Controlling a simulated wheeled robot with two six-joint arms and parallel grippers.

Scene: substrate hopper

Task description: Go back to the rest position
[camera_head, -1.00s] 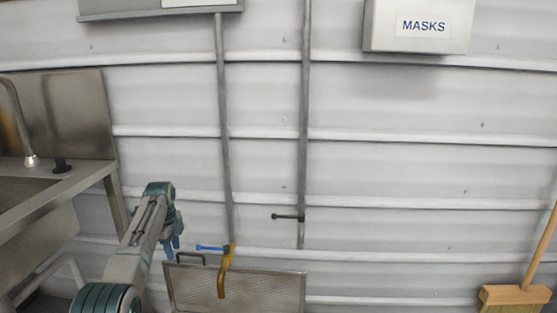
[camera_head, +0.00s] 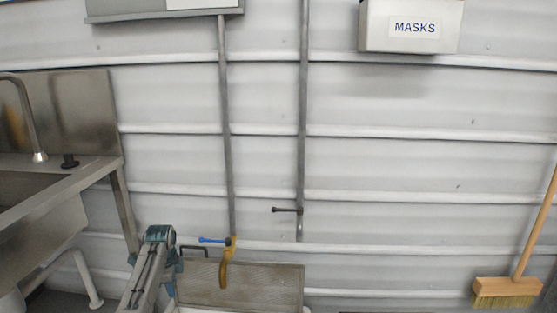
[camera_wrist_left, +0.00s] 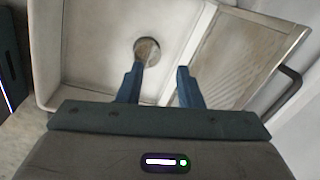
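My left gripper (camera_wrist_left: 158,84) shows in the left wrist view with its two blue-grey fingers apart and nothing between them. It hangs above a pale basin (camera_wrist_left: 92,50) with a round drain (camera_wrist_left: 147,50). In the head view my left arm comes up from the bottom edge, left of the perforated metal panel (camera_head: 248,284); the fingers there are mostly hidden. My right gripper is in neither view.
A steel sink (camera_head: 60,195) with a tap (camera_head: 30,120) stands at the left. A yellow spout with a blue lever (camera_head: 228,262) is on the wall pipe. A broom (camera_head: 508,287) leans at the right. A MASKS box (camera_head: 410,26) hangs above.

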